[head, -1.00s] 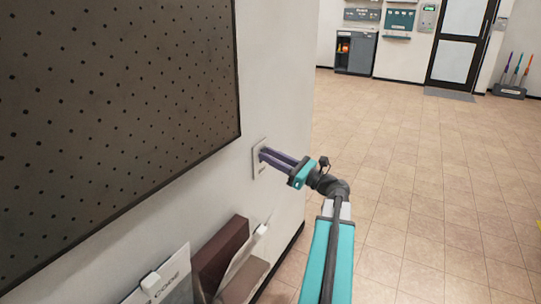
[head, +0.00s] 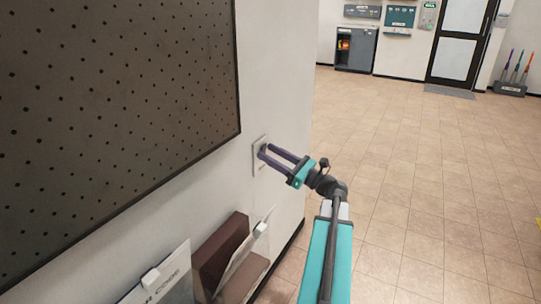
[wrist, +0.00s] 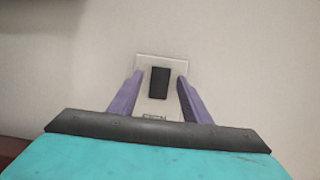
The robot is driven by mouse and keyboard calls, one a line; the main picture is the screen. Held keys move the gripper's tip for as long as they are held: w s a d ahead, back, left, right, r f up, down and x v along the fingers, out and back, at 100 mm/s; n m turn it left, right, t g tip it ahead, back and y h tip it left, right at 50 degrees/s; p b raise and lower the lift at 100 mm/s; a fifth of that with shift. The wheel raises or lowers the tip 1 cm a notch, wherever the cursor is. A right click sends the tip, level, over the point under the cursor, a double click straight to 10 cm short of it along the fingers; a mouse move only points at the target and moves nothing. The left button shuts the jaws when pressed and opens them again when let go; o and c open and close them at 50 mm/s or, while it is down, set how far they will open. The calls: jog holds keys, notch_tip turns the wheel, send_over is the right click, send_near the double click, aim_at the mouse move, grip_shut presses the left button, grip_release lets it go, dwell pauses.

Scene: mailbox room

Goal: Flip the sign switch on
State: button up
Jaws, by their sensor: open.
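The switch is a pale wall plate (head: 258,169) near the wall's corner, with a dark rocker (wrist: 159,83) in its middle; the plate also shows in the wrist view (wrist: 159,59). Faint lettering sits low on the plate. My gripper (head: 265,150) is open and empty in front of the plate. In the wrist view its two purple fingers (wrist: 159,76) stand to either side of the rocker, apart from it. I cannot tell which way the rocker is tipped or whether the fingertips touch the wall.
A dark perforated board (head: 120,100) hangs on the wall at left. Wall holders with papers (head: 170,275) and a brown folder (head: 220,255) sit below. Open tiled floor (head: 430,180) lies at right. A glazed door (head: 462,45) and a small green-lit panel (head: 430,5) are at the back.

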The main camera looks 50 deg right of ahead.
jog(key=p+v, duration=0.2)
jog(key=v, duration=1.1)
jog(key=shift+s, duration=0.4)
jog(key=shift+s+f, duration=0.1)
